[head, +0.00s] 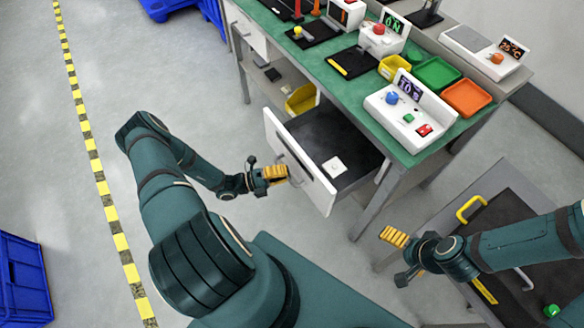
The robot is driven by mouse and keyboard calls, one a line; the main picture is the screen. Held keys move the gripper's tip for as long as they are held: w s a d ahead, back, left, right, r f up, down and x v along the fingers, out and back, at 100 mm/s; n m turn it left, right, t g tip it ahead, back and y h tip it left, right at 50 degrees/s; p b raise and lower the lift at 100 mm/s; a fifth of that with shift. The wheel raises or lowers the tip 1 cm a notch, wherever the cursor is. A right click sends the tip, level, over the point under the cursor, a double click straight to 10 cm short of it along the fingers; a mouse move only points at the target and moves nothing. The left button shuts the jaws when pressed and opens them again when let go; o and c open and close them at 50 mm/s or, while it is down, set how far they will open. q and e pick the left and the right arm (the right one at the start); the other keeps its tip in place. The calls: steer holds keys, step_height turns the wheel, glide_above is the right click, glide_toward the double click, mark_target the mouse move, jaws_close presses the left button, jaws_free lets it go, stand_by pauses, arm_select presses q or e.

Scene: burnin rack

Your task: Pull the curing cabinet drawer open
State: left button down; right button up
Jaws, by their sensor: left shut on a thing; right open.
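A drawer with a white front (318,188) stands pulled out from under the green-topped bench (300,62). Its dark inside (318,128) shows, and a small white square piece (334,167) lies in it. My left gripper (277,174) is shut at the front of this drawer, on its handle (296,169), which is partly hidden by the yellow fingers. My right gripper (393,238) is open and empty, to the right of the drawer and apart from it, above the floor beside a low grey unit.
The low grey unit (510,190) has a yellow handle (471,208) and a dark surface. White control boxes (408,112) and green and orange trays (466,98) stand on the bench. A blue crate (22,280) is at lower left.

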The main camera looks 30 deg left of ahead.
arm_select(q)
steer(key=shift+w+d, duration=0.1)
steer(key=c, duration=1)
jaws_free()
steer(key=v, duration=1.2)
steer(key=shift+r, duration=0.1)
